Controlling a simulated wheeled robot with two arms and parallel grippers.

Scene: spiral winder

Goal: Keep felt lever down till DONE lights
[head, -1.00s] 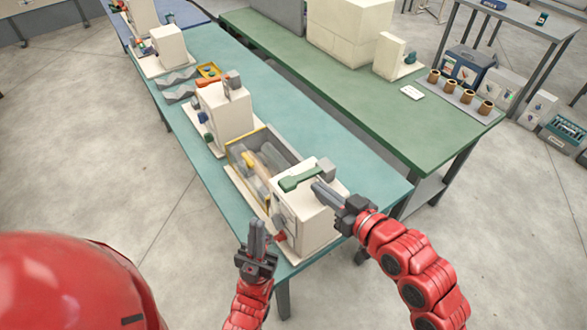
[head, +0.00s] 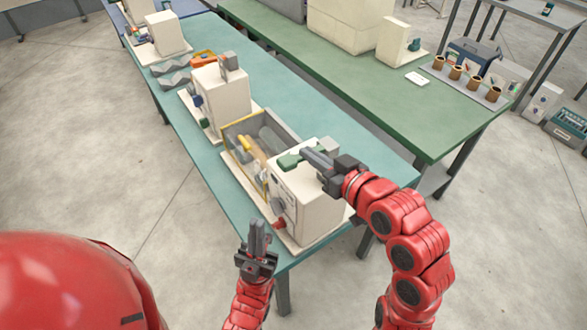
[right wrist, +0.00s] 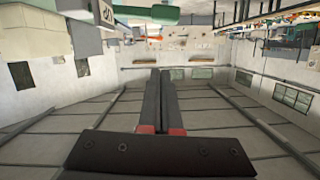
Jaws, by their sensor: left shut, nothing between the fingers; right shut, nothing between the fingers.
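The green lever (head: 290,160) lies on top of the near cream winder (head: 312,195). My right gripper (head: 306,153) is shut, with its fingers over the right part of the lever and hiding some of it; I cannot tell whether they touch it or how far down it is. In the right wrist view the shut fingers (right wrist: 165,75) hold nothing, and a green bar (right wrist: 145,15) shows beyond them at the top. My left gripper (head: 258,228) is shut and empty, in front of the winder near its red knob (head: 278,225). I cannot make out a DONE light.
A second cream machine (head: 222,95) stands farther along the teal table (head: 330,125). A green table (head: 350,85) runs behind, with a tray (head: 447,84) of several brown spools.

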